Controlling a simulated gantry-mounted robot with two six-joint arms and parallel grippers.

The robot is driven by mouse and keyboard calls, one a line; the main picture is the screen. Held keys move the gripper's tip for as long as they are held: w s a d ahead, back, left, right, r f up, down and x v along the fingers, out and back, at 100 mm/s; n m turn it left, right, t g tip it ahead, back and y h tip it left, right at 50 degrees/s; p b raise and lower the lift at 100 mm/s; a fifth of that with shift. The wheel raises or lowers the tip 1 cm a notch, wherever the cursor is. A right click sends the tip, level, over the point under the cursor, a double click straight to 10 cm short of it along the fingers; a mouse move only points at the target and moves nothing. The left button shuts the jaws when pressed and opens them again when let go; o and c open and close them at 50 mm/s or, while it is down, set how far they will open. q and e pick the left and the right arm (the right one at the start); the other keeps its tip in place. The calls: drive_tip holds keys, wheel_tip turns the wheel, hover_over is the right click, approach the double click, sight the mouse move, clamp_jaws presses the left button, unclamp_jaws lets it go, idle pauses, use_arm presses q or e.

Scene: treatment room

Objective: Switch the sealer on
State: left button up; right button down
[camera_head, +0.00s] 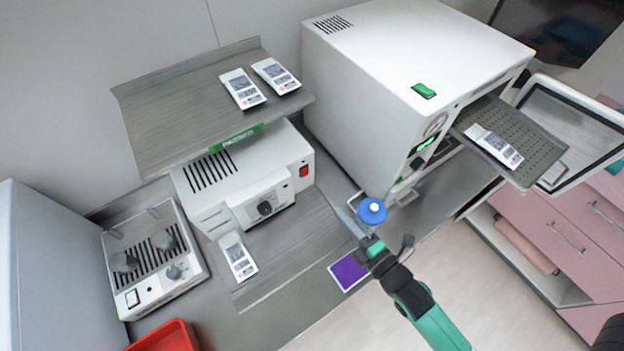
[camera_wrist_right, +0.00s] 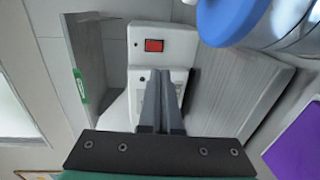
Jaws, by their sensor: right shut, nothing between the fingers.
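The sealer (camera_head: 215,195) is a white box under the shelf at the left, with dark vents, a black knob (camera_head: 265,208) and a red rocker switch (camera_head: 304,170) on its front. In the right wrist view the red switch (camera_wrist_right: 154,46) shows on the white front, beyond my fingertips. Whether it is on or off I cannot tell. My right gripper (camera_head: 350,212) is shut and empty, in front of the sealer and apart from the switch. Its two fingers (camera_wrist_right: 160,74) lie together and point towards the sealer's front. My left gripper is out of view.
A blue round-topped object (camera_head: 372,210) stands close beside my right gripper. A white sterilizer (camera_head: 400,60) with an open door and a pulled-out tray is at the right. A pouch (camera_head: 238,256) lies before the sealer. A grey shelf (camera_head: 180,110) overhangs it.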

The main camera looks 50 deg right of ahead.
sight(306, 175)
drive_tip(key=b+x, duration=0.2)
drive_tip(key=x, duration=1.2)
drive_tip(key=shift+w+f, duration=0.1)
drive_tip(key=shift+w, duration=0.05)
drive_tip(key=shift+s, duration=0.3)
drive_tip(key=p+v, duration=0.1)
drive_tip(key=v, duration=1)
drive_tip(key=shift+p, duration=0.35)
